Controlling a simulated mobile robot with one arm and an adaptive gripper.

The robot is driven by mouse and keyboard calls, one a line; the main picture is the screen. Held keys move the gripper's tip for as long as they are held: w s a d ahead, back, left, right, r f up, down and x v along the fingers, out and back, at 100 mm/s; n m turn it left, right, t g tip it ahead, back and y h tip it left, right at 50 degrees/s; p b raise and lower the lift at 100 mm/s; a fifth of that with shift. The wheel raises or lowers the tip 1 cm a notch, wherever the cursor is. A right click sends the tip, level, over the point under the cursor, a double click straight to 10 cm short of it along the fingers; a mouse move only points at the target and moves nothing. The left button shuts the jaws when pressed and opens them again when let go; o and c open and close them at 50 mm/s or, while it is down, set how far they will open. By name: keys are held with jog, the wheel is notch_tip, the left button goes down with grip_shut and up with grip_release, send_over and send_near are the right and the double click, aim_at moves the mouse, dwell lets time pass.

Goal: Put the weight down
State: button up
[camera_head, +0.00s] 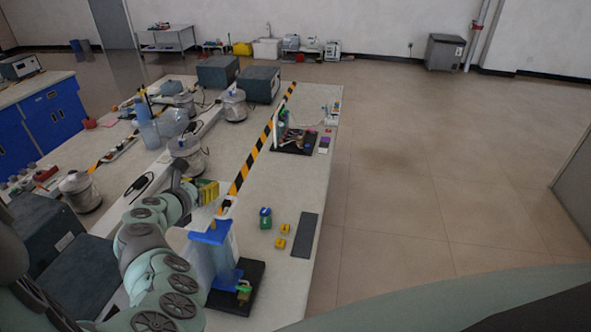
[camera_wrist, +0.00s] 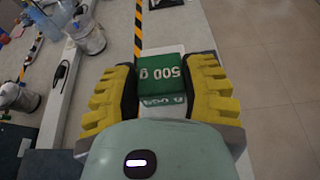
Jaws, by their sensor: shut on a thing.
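The weight (camera_wrist: 160,75) is a green block marked 500 g in white, seen in the wrist view between the two yellow ribbed fingers of my gripper (camera_wrist: 163,85). My gripper is shut on it, with a finger along its left and right sides. In the head view my gripper (camera_head: 207,191) shows as a yellow patch at the end of my arm, left of the striped tape. I cannot make out the weight there. The frames do not show clearly whether its underside is touching anything.
A blue-topped apparatus (camera_head: 211,240) on a black base stands near my arm. A blue-green block (camera_head: 265,218), yellow blocks (camera_head: 285,228) and a dark strip (camera_head: 304,235) lie to its right. Striped tape (camera_head: 262,140) runs along the table (camera_head: 312,105). The floor at right is clear.

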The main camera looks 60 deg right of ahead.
jog(key=shift+w+f, duration=0.1)
jog(key=shift+f, duration=1)
jog(key=shift+f, duration=0.1)
jog(key=o, duration=1.2)
jog(key=shift+o, duration=0.2)
jog(key=shift+r, duration=0.2)
jog(key=shift+f+b+v, duration=0.2)
jog(key=shift+b+v, duration=0.5)
jog(key=shift+v, duration=2.25)
jog(key=b+v, duration=0.2)
jog(key=v, duration=0.4)
jog(key=shift+s, duration=0.2)
